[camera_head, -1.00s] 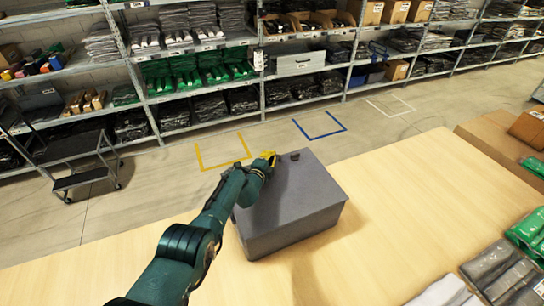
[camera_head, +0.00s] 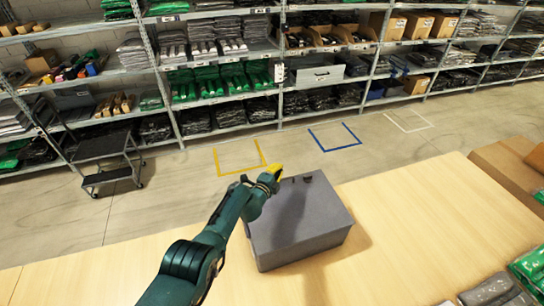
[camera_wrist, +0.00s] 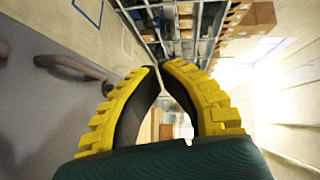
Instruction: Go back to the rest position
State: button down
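My gripper (camera_head: 277,172), with yellow ribbed fingers, is above the far left edge of a grey lidded box (camera_head: 305,228). In the wrist view, the fingertips of my gripper (camera_wrist: 161,66) come together with nothing seen between them. The box's grey lid (camera_wrist: 40,110) fills the left side of the wrist view, beside the fingers and apart from them. A dark knob or handle (camera_head: 307,179) shows near the lid's far edge, and the handle (camera_wrist: 75,65) also shows in the wrist view. The inside of the box is hidden.
The box stands on a light wooden table (camera_head: 420,230). Bagged garments (camera_head: 495,292) lie at the right front, and a brown carton (camera_head: 510,165) is at the right. Shelves (camera_head: 230,115) line the back, with a dark step stool (camera_head: 105,165) before them. Bare table lies left of my arm.

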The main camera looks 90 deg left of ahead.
jog(key=r, duration=0.1)
jog(key=s+d+r+p, duration=0.1)
jog(key=s+p, duration=0.1)
jog(key=shift+s+d+r, duration=0.25)
jog(key=shift+r, duration=0.15)
